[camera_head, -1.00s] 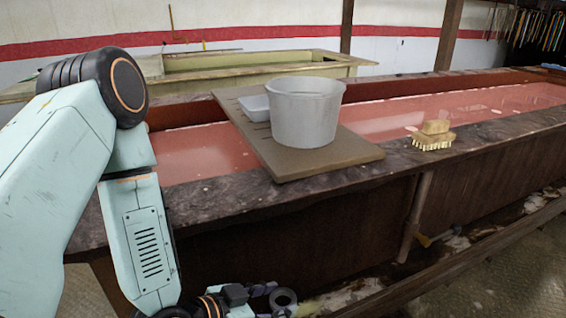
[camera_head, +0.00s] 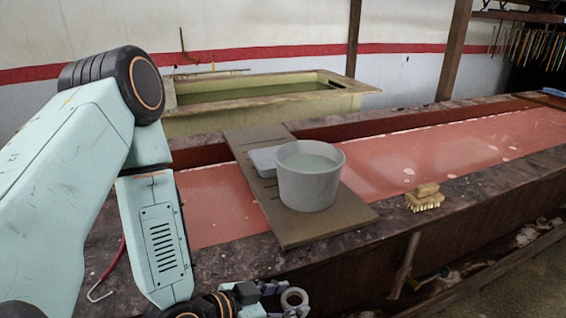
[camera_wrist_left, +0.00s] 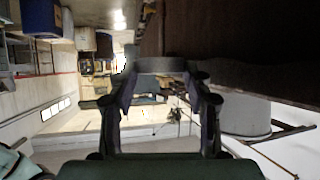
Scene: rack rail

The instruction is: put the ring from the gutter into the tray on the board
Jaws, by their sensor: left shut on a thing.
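My left gripper (camera_head: 280,293) is low in the head view, at the bottom edge. It is shut on a grey ring (camera_head: 295,298), with the ring's hole showing. In the left wrist view the ring is a grey band (camera_wrist_left: 161,65) between the fingertips. The wooden board (camera_head: 350,208) lies across the red-filled trough, up and right of the gripper. The small pale tray (camera_head: 262,158) sits on the board's far part, partly hidden by the bucket. The ring is apart from the board and tray. My right gripper is not in view.
A grey bucket (camera_head: 308,185) holding liquid stands on the board, between my gripper and the tray. A brush (camera_head: 424,198) lies on the trough's near rim, right of the board. A red-handled hook (camera_head: 112,265) lies on the rim at left. A second trough (camera_head: 260,105) stands behind.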

